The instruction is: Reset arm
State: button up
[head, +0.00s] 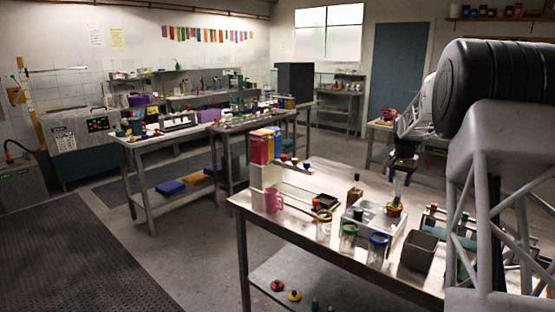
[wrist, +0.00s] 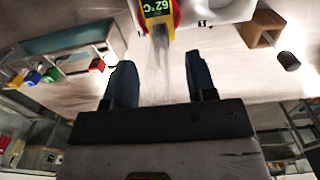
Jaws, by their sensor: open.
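My gripper (head: 402,172) hangs over the steel workbench (head: 300,232) at the right of the head view. In the wrist view my gripper (wrist: 160,75) has its two dark blue fingers spread apart, with nothing clasped between them. A yellow display reading 62°C (wrist: 157,10) with red around it lies ahead of the fingertips, cut by the top edge. A grey streak runs from it toward the gap between the fingers; I cannot tell what it is. In the head view a small red and yellow item (head: 394,209) is below my gripper, apparently apart from it.
A white tray (head: 358,226) is on the bench, with jars rimmed yellow (head: 323,226), green (head: 348,238) and blue (head: 378,250) near the front edge. Floor lies clear to the left.

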jog(key=s+a+r+n, duration=0.1)
jog(key=s+a+r, duration=0.3)
jog(key=s+a, duration=0.45)
jog(key=s+a+r+n+t, duration=0.1)
jog(key=s+a+r+n, duration=0.15)
jog(key=s+a, duration=0.55)
jog(key=s+a+r+n, duration=0.1)
jog(key=s+a+r, duration=0.4)
jog(key=s+a, duration=0.3)
jog(key=s+a+f+n, duration=0.1)
jog(key=s+a+f, duration=0.1)
jog(key=s, duration=0.9)
jog(key=s+a+f+n+t, duration=0.1)
jog(key=s+a, duration=0.4)
jog(key=s, duration=0.5)
jog(key=s+a+f+n, duration=0.2)
jog(key=s+f, duration=0.3)
jog(key=s, duration=0.6)
jog(key=shift+s+a+t, duration=0.3)
jog(key=shift+s+a, duration=0.05)
jog(key=shift+a, duration=0.45)
